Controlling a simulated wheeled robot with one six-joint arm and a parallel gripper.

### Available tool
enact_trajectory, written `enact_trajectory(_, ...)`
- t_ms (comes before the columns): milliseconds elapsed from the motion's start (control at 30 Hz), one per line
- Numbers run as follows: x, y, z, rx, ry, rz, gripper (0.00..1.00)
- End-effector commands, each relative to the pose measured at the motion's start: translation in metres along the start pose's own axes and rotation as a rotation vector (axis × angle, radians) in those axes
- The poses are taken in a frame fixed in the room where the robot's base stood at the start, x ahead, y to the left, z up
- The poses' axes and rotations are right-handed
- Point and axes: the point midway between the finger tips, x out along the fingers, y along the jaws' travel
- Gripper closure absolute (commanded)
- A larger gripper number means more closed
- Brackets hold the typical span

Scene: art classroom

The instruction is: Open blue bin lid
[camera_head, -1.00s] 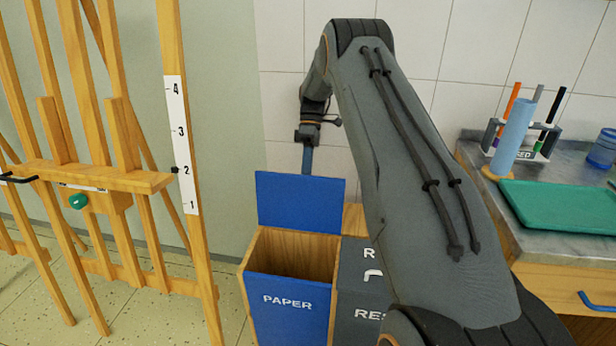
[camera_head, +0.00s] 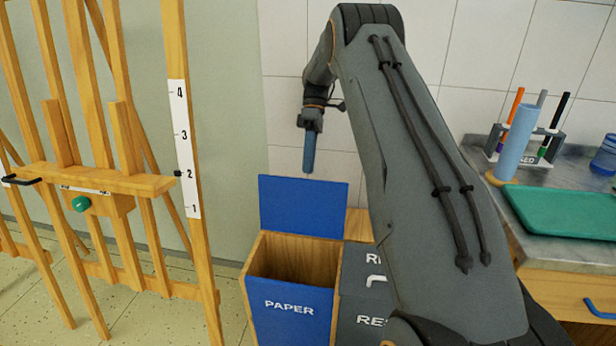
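The blue bin (camera_head: 290,312) marked PAPER stands below the middle of the view. Its blue lid (camera_head: 303,207) is raised upright at the back, and the wooden inside of the bin shows open. My gripper (camera_head: 309,163) hangs just above the lid's top edge, pointing down. A narrow blue bar, which looks like its fingers seen edge-on, ends a small gap above the lid. I cannot tell whether the fingers are apart or together.
A dark grey bin (camera_head: 364,290) adjoins the blue bin on the right, partly hidden by my arm. A wooden easel (camera_head: 190,215) stands at left. A counter (camera_head: 535,240) at right holds a green tray (camera_head: 570,218), a blue roll (camera_head: 515,145) and a pen rack.

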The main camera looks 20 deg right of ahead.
Motion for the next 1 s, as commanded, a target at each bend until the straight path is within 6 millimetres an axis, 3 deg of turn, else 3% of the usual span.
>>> enact_trajectory(100, -0.016, -0.011, -0.001, -0.002, 0.000, 0.002, 0.72)
enact_trajectory(300, -0.028, -0.019, -0.001, -0.001, 0.000, -0.001, 0.72)
enact_trajectory(833, -0.030, -0.021, -0.001, 0.001, -0.001, 0.000, 0.72)
enact_trajectory(1000, -0.030, -0.036, -0.004, 0.053, -0.006, 0.028, 0.72)
